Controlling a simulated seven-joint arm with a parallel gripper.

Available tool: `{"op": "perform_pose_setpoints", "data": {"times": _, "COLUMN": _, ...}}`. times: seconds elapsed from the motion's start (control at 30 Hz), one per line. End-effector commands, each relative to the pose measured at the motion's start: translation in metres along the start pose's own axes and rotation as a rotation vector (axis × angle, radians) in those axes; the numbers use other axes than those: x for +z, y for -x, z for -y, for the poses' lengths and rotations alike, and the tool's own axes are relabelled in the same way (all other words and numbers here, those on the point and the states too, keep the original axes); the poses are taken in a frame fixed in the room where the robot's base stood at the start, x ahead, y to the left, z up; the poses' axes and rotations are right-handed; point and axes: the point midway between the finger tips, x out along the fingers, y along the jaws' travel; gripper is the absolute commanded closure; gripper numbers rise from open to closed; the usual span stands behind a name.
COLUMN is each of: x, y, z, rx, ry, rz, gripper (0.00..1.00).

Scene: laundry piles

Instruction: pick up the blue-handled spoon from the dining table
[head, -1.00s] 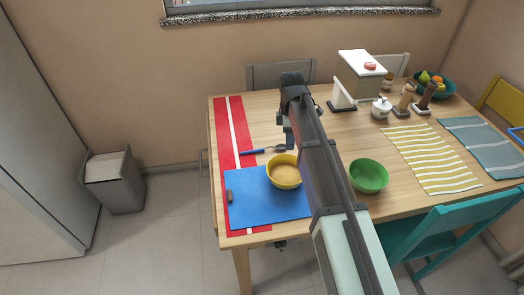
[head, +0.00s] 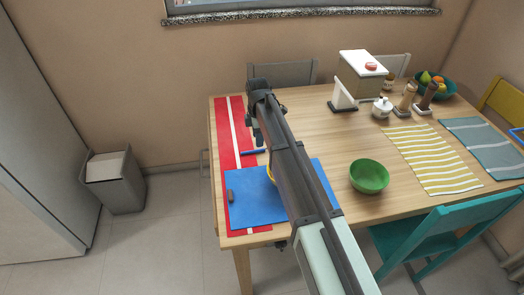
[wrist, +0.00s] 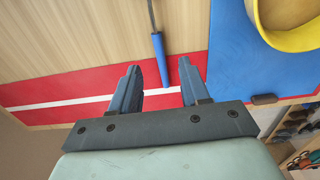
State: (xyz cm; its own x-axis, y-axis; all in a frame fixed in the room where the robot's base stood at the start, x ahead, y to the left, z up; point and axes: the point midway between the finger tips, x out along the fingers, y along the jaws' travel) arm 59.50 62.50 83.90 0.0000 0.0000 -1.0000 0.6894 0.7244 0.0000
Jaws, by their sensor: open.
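The blue-handled spoon (head: 253,152) lies on the dining table (head: 310,140), its handle end over the red striped runner (head: 224,135). In the head view my arm hides its bowl end. In the wrist view the blue handle (wrist: 160,58) points down toward my gripper (wrist: 158,85), and its grey shaft runs off the top edge. My gripper is open and empty above the runner. The handle's lower end appears between the two fingers, nearer the middle of the gap. Its height above the spoon is hard to tell.
A blue mat (head: 258,205) lies beside the spoon with a small dark block (head: 230,194) on it. A yellow bowl (wrist: 288,28) stands on the mat, mostly hidden by my arm in the head view. A green bowl (head: 369,176) stands to the right.

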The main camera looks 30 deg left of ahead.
Motion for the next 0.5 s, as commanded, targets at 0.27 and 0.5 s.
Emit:
{"op": "perform_pose_setpoints", "data": {"times": 0.27, "x": 0.0, "y": -0.011, "z": 0.0, "rx": -0.001, "ry": -0.001, "rz": 0.0, "gripper": 0.54}}
{"op": "perform_pose_setpoints", "data": {"times": 0.5, "x": 0.0, "y": -0.041, "z": -0.001, "rx": -0.002, "ry": -0.001, "rz": 0.0, "gripper": 0.54}}
